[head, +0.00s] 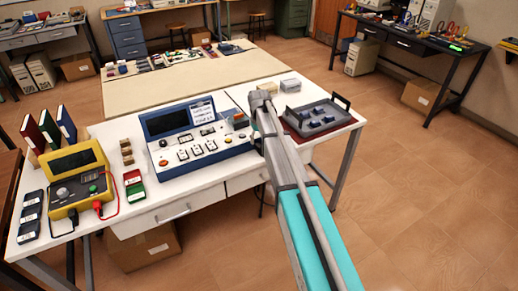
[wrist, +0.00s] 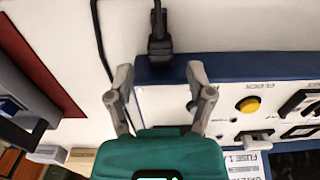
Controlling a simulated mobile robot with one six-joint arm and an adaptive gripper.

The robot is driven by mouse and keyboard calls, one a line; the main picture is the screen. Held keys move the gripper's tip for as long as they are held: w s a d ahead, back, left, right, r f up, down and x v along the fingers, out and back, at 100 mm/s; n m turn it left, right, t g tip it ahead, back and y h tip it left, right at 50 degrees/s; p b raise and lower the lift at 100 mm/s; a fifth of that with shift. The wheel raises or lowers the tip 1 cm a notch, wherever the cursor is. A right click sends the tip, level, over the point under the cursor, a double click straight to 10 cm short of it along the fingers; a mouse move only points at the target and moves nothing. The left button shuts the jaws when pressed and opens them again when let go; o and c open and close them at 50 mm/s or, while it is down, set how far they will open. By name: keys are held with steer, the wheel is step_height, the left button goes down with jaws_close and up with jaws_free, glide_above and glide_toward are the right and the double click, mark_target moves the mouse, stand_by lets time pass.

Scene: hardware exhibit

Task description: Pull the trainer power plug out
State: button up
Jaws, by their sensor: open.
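The trainer (head: 187,160) is a blue-framed white console with a dark screen on the white table in the head view. Its panel (wrist: 235,97) also shows in the wrist view, with a yellow button. A black power plug (wrist: 159,47) sits against the trainer's blue edge in the wrist view, its cord running up out of frame. My gripper (wrist: 160,72) is open and empty. Its fingers are apart, and the plug appears beyond and between their tips, with no contact visible. In the head view my arm reaches to the trainer's right side; the plug cannot be made out there.
A dark grey tray with blue parts (head: 318,117) stands right of my arm on a dark red mat. A yellow meter (head: 78,179), red and green blocks (head: 134,184) and books (head: 50,128) are at left. A black cable (wrist: 99,40) runs left of the plug.

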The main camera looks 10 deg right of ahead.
mark_target(259, 145)
steer(key=shift+f+b, duration=1.3)
steer(key=shift+f, duration=0.25)
jaws_close()
